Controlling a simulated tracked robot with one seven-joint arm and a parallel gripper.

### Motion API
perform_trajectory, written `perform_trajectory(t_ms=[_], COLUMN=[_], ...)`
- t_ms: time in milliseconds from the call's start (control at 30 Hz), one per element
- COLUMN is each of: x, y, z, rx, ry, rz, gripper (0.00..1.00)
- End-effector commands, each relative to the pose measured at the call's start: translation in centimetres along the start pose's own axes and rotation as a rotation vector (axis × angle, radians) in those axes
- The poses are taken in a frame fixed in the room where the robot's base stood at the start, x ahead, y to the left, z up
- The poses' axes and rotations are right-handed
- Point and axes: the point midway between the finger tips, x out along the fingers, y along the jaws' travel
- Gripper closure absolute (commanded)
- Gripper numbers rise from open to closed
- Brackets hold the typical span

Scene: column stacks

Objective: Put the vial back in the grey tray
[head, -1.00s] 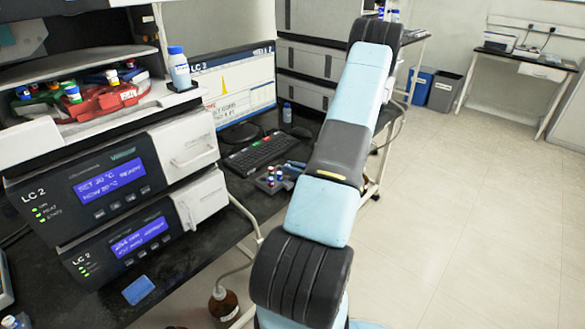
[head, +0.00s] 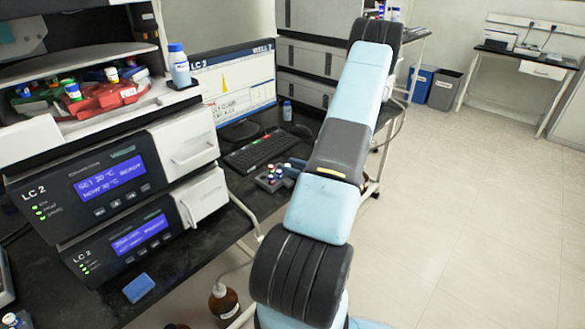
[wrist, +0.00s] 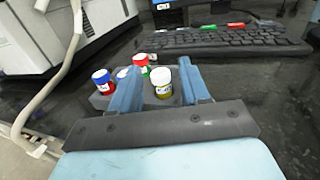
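A vial with a white cap and yellow band (wrist: 162,82) stands upright between the two fingers of my gripper (wrist: 161,76) in the wrist view. A gap shows on each side of the vial, so the gripper looks open around it. The grey tray (wrist: 100,101) lies just behind and to the left, partly hidden by the left finger; it also shows in the head view (head: 268,184). I cannot tell whether the white-capped vial's base is in the tray.
A black keyboard (wrist: 230,40) lies beyond the tray, with a monitor (head: 235,90) behind it. The LC 2 instrument stack (head: 115,190) stands on the left. A small bottle (head: 287,111) stands by the monitor. A red rack (head: 110,95) with vials sits high on the instrument.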

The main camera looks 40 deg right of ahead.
Motion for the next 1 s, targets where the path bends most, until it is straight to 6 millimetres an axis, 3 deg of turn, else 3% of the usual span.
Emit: perform_trajectory(t_ms=[300, 467, 1000], x=[-0.1, -1.4, -11.2], y=[0.0, -0.1, -0.1], z=[0.0, -0.1, -0.1], rx=[0.000, 0.000, 0.000], ry=[0.000, 0.002, 0.001], rz=[0.000, -0.002, -0.003], gripper=[0.49, 0.49, 0.49])
